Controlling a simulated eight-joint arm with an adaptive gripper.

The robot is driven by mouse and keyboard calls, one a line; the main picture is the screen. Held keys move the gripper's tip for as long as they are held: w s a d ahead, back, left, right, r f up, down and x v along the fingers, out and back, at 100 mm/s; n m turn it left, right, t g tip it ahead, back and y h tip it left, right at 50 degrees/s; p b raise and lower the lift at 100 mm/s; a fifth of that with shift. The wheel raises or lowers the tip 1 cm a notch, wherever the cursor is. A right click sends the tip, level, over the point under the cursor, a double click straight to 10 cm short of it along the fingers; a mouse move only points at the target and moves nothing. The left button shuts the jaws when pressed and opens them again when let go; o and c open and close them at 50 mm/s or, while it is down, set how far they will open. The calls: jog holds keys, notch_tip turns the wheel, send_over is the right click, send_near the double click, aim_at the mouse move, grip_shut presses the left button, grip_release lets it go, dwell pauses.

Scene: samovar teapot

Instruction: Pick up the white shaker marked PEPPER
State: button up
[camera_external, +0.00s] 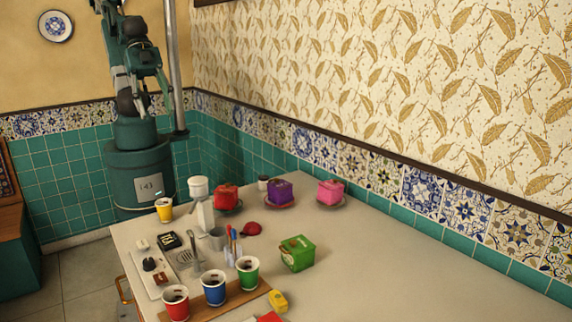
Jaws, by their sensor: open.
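My gripper (146,97) is at the upper left, in front of my folded arm and well above and left of the table. It is open, small and dark, and its fingers are hard to make out. It is far from the jar and holds nothing that I can see.
A green box (297,253) is nearer. Several coloured cups, including a blue one (214,288), stand in front. The table's right side is clear.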

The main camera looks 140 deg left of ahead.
jog(key=a, duration=0.1)
jog(key=n+g+b, duration=0.6)
jog(key=n+g, duration=0.1)
jog(key=n, duration=1.1)
send_over(263, 177)
notch_tip(263, 177, down, 29)
jog(key=shift+w+r, duration=0.15)
jog(key=shift+r, duration=0.05)
jog(key=shift+a+f, duration=0.15)
jog(key=shift+f, duration=0.1)
jog(key=shift+f, duration=0.15)
jog(key=shift+s+f, duration=0.2)
jog(key=shift+f, duration=0.95)
jog(key=shift+f, duration=0.15)
